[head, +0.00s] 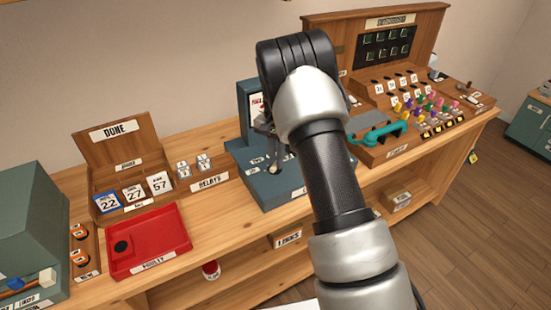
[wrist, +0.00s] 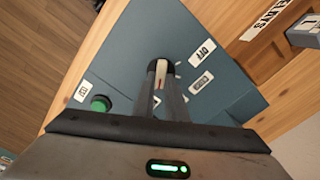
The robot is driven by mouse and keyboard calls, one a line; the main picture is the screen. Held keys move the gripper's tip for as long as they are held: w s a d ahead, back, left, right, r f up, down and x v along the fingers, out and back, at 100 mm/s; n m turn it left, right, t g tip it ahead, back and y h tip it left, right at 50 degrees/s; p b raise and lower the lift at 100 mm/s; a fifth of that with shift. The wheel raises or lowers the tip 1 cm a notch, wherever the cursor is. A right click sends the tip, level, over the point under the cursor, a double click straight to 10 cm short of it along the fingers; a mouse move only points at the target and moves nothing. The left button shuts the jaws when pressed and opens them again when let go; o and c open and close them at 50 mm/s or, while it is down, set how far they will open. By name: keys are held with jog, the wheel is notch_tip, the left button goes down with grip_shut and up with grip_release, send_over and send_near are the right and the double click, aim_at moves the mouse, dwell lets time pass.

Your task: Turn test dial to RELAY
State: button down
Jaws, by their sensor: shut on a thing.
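The test dial (wrist: 160,65) is a round black knob with a pale grip bar carrying a red line, on the sloping top of the teal test box (wrist: 135,45). My gripper (wrist: 165,80) is shut on the dial's grip bar from above. A white OFF label (wrist: 202,53) lies right of the dial, and a second white label (wrist: 201,83) lies below it, too blurred to read surely. In the head view my gripper (head: 272,160) is over the teal box (head: 255,178), and my wrist hides part of the box and the dial.
A green button (wrist: 100,104) with a white label is left of the dial. Left of the box stand a RELAYS label (head: 209,182), small clear relays (head: 183,169), a red tray (head: 165,237) and the DONE rack (head: 117,150).

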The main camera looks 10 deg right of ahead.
jog(key=shift+m, duration=0.9)
jog(key=shift+d, duration=0.1)
jog(key=c, duration=1.8)
grip_release()
jog(key=shift+r, duration=0.1)
notch_tip(320, 180, up, 17)
jog(key=p, duration=0.1)
jog(key=shift+r, duration=0.2)
